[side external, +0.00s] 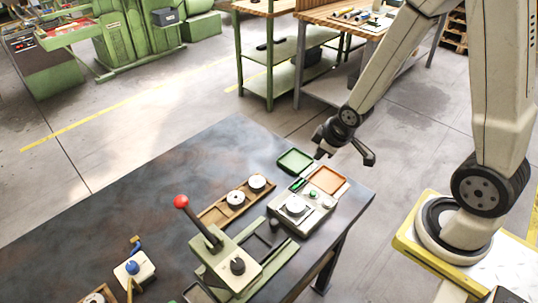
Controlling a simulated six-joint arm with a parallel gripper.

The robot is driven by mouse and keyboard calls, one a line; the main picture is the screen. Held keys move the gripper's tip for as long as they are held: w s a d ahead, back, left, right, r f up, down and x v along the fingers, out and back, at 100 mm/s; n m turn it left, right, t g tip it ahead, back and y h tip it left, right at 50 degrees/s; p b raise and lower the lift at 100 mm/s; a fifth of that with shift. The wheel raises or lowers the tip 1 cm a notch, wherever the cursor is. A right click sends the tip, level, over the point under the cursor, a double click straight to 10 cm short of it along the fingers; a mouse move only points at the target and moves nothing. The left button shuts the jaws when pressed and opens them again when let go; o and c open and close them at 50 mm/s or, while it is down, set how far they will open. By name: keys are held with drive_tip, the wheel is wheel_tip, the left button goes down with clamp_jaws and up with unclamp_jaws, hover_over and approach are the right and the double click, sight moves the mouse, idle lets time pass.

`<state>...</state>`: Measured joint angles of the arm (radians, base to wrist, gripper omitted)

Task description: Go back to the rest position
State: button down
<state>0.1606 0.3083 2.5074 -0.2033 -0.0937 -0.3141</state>
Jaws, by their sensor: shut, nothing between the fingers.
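My gripper (321,153) hangs at the end of my pale arm, above the back right part of the dark worktable (120,205). It points down beside a green tray (295,161) and an orange tray (327,180). It is shut and empty. The fingertips are small and dark here, and I cannot tell their exact height above the table.
A device with a white disc (295,206) sits below the trays. A wooden holder (236,201) carries two white discs. A lever press with a red knob (181,202) stands upright in front. A blue-knobbed block (133,270) is at left. Workbenches (285,52) stand behind.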

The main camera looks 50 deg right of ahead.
drive_tip(key=s+a+r+m+g, duration=0.2)
drive_tip(key=s+a+r+m, duration=0.2)
drive_tip(key=a+r, duration=0.1)
drive_tip(key=shift+s+r+y, duration=0.3)
drive_tip(key=shift+s+r, duration=0.1)
drive_tip(key=shift+r, duration=0.05)
